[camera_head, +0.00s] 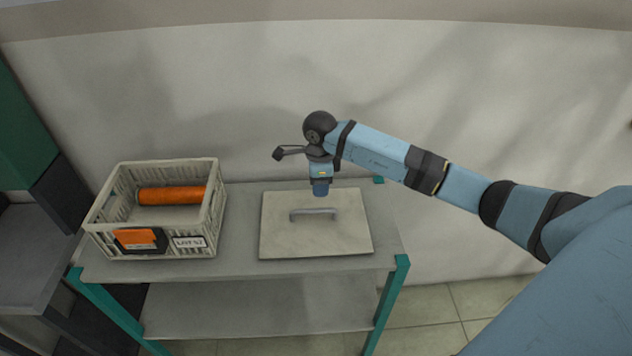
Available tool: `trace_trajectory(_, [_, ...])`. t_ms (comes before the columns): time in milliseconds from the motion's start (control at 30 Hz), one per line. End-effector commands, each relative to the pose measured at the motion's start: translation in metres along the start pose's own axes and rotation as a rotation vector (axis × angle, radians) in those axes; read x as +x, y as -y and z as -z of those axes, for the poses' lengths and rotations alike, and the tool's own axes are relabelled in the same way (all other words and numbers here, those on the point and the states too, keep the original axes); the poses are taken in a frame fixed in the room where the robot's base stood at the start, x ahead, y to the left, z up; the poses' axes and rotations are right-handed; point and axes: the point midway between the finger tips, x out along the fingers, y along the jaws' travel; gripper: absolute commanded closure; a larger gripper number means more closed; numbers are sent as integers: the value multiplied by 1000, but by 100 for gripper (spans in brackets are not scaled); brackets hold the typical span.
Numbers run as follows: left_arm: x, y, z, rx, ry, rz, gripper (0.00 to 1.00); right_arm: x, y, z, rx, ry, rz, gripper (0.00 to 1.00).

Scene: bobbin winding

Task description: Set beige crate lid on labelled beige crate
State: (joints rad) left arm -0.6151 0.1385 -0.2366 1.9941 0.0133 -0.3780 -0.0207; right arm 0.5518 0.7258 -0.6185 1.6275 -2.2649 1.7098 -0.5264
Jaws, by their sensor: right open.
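The beige crate (158,250) stands open on the left of the grey table, with an orange label and a white label on its front. An orange roll (171,195) lies inside it. The beige crate lid (315,236) lies flat on the table to the right of the crate, with a grey bar handle (313,213) on top. My right gripper (320,191) is open above the lid's back edge, behind the handle and apart from it. Its fingertips are small and partly hidden. My left gripper is out of view.
The grey table (240,262) has teal legs and a lower shelf (260,305). A narrow free strip lies between crate and lid. A dark shelf unit (30,250) stands close at the left. A plain wall (480,110) is behind.

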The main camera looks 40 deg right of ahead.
Motion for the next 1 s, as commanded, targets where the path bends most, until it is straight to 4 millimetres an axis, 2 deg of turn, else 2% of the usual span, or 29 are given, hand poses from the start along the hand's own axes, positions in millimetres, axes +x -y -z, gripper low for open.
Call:
trace_trajectory(267, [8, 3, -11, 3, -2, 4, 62, 24, -1, -1, 0, 4, -3, 57])
trace_trajectory(700, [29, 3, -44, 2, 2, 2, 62, 80, -1, -1, -1, 4, -1, 57])
trace_trajectory(833, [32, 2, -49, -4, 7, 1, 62, 87, -1, -1, 0, 5, -2, 57])
trace_trajectory(1000, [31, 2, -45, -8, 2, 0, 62, 89, -1, -1, 0, 5, -2, 57])
